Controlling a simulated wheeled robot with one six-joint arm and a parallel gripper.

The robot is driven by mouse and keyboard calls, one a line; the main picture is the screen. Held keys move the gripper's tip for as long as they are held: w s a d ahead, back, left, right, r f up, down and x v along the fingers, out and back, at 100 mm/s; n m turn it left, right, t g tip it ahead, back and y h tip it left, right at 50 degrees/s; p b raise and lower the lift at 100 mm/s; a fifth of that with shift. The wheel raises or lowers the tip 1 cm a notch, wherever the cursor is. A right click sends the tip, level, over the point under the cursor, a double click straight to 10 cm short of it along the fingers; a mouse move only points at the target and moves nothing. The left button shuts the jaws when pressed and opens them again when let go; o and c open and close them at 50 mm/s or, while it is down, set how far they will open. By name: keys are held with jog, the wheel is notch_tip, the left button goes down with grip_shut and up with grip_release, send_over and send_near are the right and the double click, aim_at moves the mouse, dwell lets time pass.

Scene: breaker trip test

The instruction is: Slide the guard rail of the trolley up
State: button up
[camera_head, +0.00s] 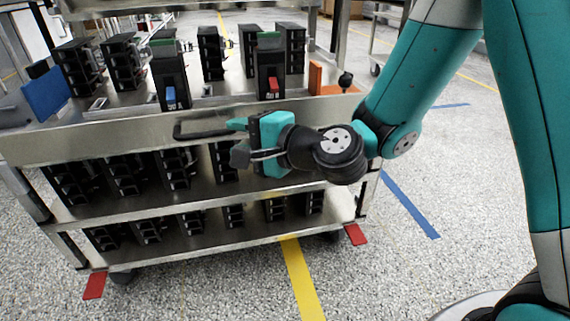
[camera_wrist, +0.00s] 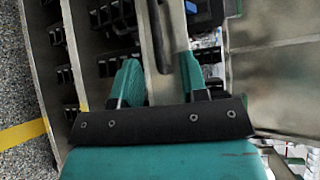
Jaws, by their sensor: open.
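The trolley's guard rail (camera_head: 90,144) is a long bare metal panel along its front edge, below the top deck. A black bar handle (camera_head: 203,133) is fixed on it, and it also shows in the wrist view (camera_wrist: 160,38). My gripper (camera_head: 238,139) is open in front of the rail, at the handle's right end. In the wrist view, the handle's end lies between my two teal fingertips (camera_wrist: 160,64), with space on both sides. I cannot tell whether the fingers reach around the bar in depth. My gripper hides part of the rail and handle.
The top deck carries several black breakers, one with a blue lever (camera_head: 171,98) and one with a red lever (camera_head: 273,88). An orange block (camera_head: 316,78) stands at the deck's right. Lower shelves hold more breakers. Speckled floor (camera_head: 225,290) in front is clear.

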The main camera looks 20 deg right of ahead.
jog(key=b+v, duration=0.9)
jog(key=b, duration=0.2)
jog(key=shift+s+d, duration=0.15)
jog(key=shift+s, duration=0.1)
jog(key=shift+r, duration=0.15)
dwell(0.3)
